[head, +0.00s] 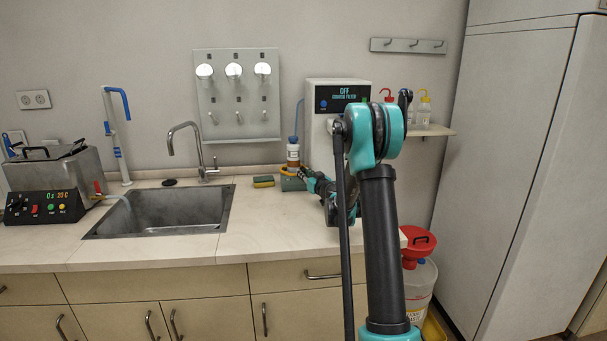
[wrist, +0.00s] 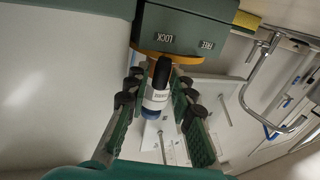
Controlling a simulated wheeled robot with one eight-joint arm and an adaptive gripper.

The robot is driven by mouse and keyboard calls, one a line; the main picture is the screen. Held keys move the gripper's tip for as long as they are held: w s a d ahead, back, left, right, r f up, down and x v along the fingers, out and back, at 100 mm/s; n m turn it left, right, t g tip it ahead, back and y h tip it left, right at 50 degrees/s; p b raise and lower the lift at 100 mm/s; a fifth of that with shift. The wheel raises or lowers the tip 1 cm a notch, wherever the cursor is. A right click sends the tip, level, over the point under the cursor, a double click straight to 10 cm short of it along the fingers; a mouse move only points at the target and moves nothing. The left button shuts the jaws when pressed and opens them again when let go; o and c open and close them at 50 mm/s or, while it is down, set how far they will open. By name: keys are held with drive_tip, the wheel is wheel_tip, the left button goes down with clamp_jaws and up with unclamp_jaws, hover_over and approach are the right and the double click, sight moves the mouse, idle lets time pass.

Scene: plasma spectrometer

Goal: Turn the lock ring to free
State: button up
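A small bottle with a white label and blue top (head: 293,156) stands on a green base (head: 290,184) on the counter. In the wrist view the green base (wrist: 188,18) carries the words LOCK and FREE. The orange lock ring (wrist: 150,53) lies against the base, around the bottle's foot. A rounded black piece (wrist: 162,71), seemingly the ring's handle, points toward my gripper and is nearer LOCK than FREE. My gripper (wrist: 160,84) is open, its fingers either side of the black piece and the bottle (wrist: 157,98). I cannot tell whether they touch. It also shows in the head view (head: 305,175).
A yellow-green sponge (head: 263,182), a sink (head: 160,211) and a tap (head: 190,140) lie to the left. The counter's front is clear.

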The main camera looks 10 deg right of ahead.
drive_tip(key=shift+w+a, duration=0.2)
drive_tip(key=shift+w, duration=0.35)
clamp_jaws()
